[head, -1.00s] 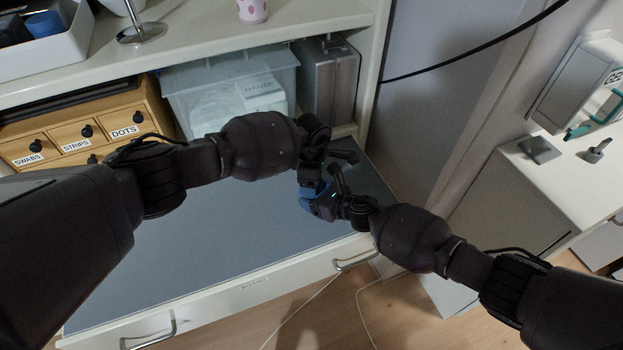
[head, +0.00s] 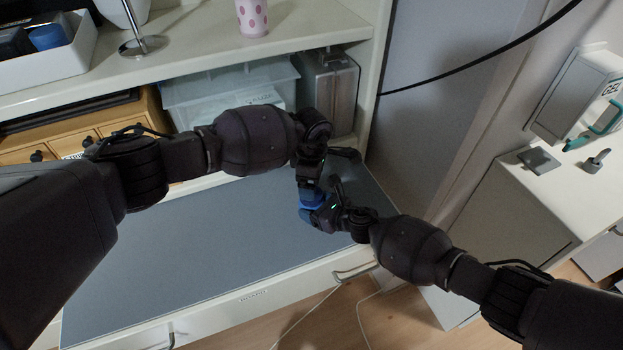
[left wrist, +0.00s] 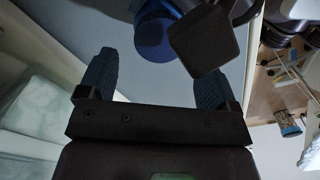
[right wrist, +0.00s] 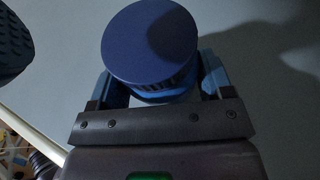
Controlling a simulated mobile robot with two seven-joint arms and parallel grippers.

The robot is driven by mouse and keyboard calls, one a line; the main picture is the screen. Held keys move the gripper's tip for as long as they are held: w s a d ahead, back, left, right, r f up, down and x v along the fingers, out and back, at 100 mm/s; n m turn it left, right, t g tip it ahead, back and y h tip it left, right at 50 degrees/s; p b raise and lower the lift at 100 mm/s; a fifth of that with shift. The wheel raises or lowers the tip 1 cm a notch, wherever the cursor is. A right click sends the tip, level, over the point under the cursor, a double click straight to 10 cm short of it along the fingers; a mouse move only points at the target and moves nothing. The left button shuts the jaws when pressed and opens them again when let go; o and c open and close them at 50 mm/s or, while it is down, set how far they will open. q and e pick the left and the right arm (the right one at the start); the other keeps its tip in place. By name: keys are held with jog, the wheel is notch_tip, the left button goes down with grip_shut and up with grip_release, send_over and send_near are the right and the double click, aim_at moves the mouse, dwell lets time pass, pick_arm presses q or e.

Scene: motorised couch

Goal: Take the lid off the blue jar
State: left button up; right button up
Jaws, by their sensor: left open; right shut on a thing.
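The blue jar (head: 313,198) is above or on the grey desktop, mostly hidden by my grippers in the head view. Its round, flat dark blue lid (right wrist: 150,42) is on top in the right wrist view, with a ridged edge and a brighter blue body below. My right gripper (head: 326,207) is shut on the jar, with a finger on each side in the right wrist view. My left gripper (left wrist: 152,85) is open and empy close by the jar. In the left wrist view the lid (left wrist: 155,40) lies beyond the fingertips, not between them.
The grey desktop (head: 200,250) is clear to the left. Behind it stand wooden drawers (head: 80,140), a clear plastic bin (head: 195,98) and a metal case (head: 337,95) under a shelf (head: 190,65). A white cabinet (head: 500,210) stands at right.

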aim_at(311, 204)
pick_arm(q)
jog(key=r+m, duration=0.2)
jog(key=m, duration=0.1)
jog(key=shift+w, duration=0.1)
jog(key=m, duration=0.1)
jog(key=r+m, duration=0.1)
jog(key=m, duration=0.1)
jog(key=shift+f, duration=3.9)
jog(key=c, duration=0.9)
jog(key=n, duration=0.6)
jog(key=shift+c, duration=0.2)
